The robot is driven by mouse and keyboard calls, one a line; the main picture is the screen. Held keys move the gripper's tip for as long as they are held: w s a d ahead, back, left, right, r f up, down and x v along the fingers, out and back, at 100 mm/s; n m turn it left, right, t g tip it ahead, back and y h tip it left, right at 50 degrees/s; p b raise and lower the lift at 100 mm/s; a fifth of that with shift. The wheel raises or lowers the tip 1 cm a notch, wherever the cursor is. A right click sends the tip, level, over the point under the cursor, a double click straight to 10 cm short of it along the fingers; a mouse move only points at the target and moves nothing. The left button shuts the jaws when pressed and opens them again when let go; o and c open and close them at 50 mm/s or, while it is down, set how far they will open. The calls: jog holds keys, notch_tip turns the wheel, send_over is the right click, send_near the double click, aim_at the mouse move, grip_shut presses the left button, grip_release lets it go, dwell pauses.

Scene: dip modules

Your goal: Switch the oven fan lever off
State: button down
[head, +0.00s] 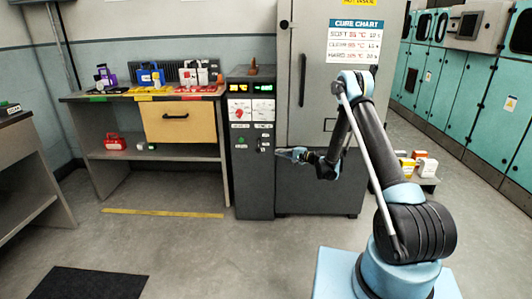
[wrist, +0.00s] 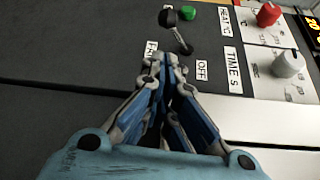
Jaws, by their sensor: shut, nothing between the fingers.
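The oven fan lever (wrist: 178,34) shows in the wrist view as a metal stem with a black ball end. It stands on the dark control panel beside a "FAN" label (wrist: 151,50) and an "OFF" label (wrist: 202,70). The ball end points away from the "OFF" label. My gripper (wrist: 166,62) is shut and empty, with its tips just short of the lever; I cannot tell if they touch. In the head view my gripper (head: 283,153) is at the right side of the control column (head: 252,190), where the lever is too small to make out clearly.
A green button (wrist: 188,12), a red knob (wrist: 268,14) and a white knob (wrist: 288,63) are near the lever. The tall grey oven cabinet (head: 300,100) stands right of the column. A workbench (head: 205,150) with a drawer is on its left.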

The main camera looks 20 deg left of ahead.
jog(key=shift+a, duration=0.1)
jog(key=x, duration=1)
